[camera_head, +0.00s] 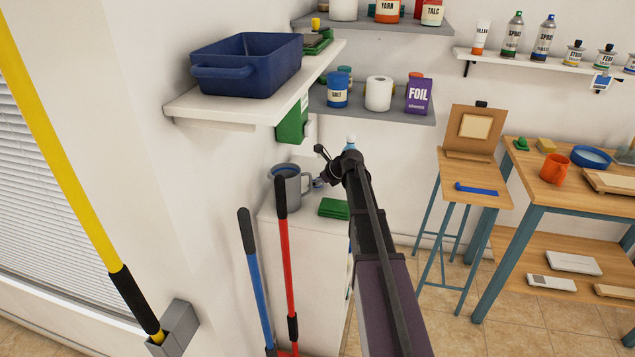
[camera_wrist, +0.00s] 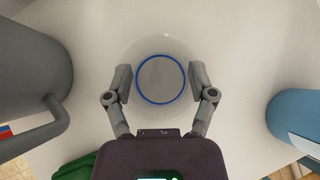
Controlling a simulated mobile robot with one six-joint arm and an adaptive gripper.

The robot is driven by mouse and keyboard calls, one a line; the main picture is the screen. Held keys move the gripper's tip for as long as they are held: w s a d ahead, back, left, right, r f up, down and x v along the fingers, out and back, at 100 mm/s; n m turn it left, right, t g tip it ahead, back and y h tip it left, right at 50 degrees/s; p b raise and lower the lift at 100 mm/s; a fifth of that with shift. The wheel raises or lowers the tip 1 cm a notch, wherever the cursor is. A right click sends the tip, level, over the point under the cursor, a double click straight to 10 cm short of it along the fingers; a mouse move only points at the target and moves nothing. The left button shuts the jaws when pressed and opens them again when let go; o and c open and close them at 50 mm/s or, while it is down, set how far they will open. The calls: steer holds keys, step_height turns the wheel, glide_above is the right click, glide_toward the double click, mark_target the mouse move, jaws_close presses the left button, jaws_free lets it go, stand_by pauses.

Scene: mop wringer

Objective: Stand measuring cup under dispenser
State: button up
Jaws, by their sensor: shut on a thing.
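The measuring cup (camera_wrist: 160,80) looks like a clear, round vessel with a blue ring, seen from above in the wrist view. My gripper (camera_wrist: 160,84) has one finger on each side of it and is shut on it. In the head view my gripper (camera_head: 326,183) is over the white cabinet, right of the grey jug; the cup is not clear there. I cannot tell whether the cup touches the cabinet top. A green and white wall unit (camera_head: 292,124), which seems to be the dispenser, hangs under the white shelf, above the jug.
The grey jug (camera_head: 291,187) stands close left of my gripper, its handle toward the cup in the wrist view (camera_wrist: 35,75). A folded green cloth (camera_head: 334,208) lies in front. A blue container (camera_wrist: 296,115) is on the right. Red and blue handles (camera_head: 287,250) lean before the cabinet.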

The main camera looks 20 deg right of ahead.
step_height(320, 180, up, 10)
steer(key=p, duration=1)
steer(key=shift+s+f, duration=0.1)
stand_by(0.9)
